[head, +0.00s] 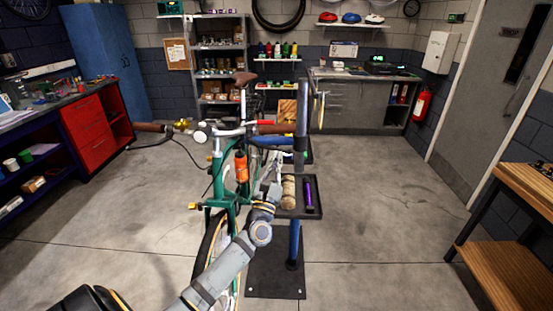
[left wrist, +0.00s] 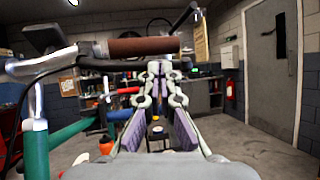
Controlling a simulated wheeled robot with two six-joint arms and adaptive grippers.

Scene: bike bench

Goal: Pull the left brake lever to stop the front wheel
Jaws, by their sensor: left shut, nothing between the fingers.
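A green bicycle (head: 215,185) is held in a stand, its front wheel (head: 210,245) toward me. Its handlebar has a brown grip (head: 150,127) on the left and another brown grip (head: 278,128) on the right. The right-hand grip also shows in the left wrist view (left wrist: 143,46). A thin dark bar or cable (left wrist: 90,63) runs below that grip; I cannot tell whether it is the brake lever. My left gripper (head: 274,172) is shut and empty, below the right-hand grip and apart from it. Its closed fingers show in the left wrist view (left wrist: 160,68). My right gripper is out of view.
A red drawer cabinet (head: 92,135) is at left, a wooden bench (head: 525,190) at right. The floor between bicycle and bench is clear.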

